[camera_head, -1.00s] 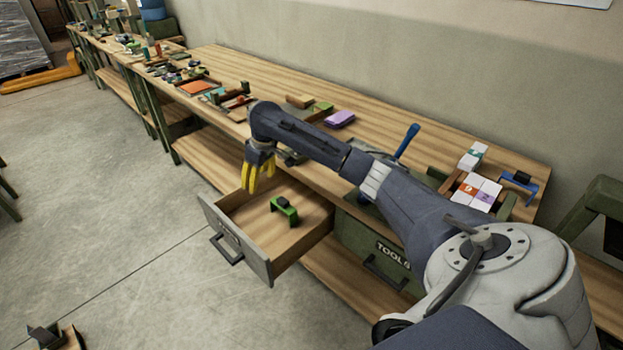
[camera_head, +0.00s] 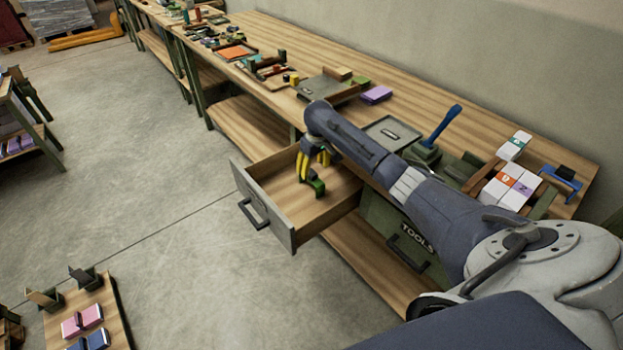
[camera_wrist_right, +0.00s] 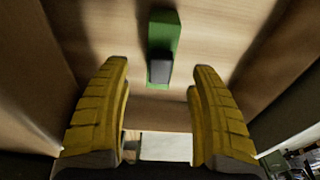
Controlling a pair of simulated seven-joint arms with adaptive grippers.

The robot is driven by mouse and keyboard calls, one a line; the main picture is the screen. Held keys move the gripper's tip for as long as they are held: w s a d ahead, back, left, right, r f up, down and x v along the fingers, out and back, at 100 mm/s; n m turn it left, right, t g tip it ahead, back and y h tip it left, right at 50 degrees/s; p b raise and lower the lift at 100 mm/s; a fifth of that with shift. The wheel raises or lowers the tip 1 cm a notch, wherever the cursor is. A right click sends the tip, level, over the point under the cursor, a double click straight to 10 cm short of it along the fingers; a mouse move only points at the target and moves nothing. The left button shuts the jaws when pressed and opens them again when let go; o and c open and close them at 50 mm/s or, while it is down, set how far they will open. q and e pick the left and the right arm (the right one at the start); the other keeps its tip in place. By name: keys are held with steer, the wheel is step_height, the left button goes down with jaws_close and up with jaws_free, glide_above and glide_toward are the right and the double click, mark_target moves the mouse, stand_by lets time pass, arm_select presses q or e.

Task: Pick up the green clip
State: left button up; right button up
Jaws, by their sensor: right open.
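The green clip (camera_head: 318,187) lies in the open wooden drawer (camera_head: 281,184), on its floor. In the right wrist view the clip (camera_wrist_right: 164,30) is a green bar with a dark grey block, ahead of the fingertips and roughly centred between them. My right gripper (camera_head: 313,166) points down into the drawer, close to the clip, and partly covers it in the head view. Its yellow fingers (camera_wrist_right: 158,78) are spread with nothing between them. My left gripper is not in view.
The drawer's walls (camera_wrist_right: 32,80) rise on both sides of the fingers. The workbench (camera_head: 440,125) holds a purple block (camera_head: 376,94), a blue-handled tool (camera_head: 444,124) and white boxes (camera_head: 507,186). A green TOOLS drawer (camera_head: 405,240) is beside the open one.

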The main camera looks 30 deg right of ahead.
mark_target(311, 179)
steer(key=shift+w+a+f, duration=0.1)
steer(key=shift+w+f, duration=0.1)
steer(key=shift+f, duration=0.9)
steer(key=shift+w+d+f, duration=0.1)
steer(key=shift+w+f, duration=0.05)
steer(key=shift+f, duration=1)
steer(key=shift+w+a+f, duration=0.1)
steer(key=shift+w+f, duration=0.1)
steer(key=shift+f, duration=0.9)
steer(key=shift+c, duration=0.4)
jaws_close()
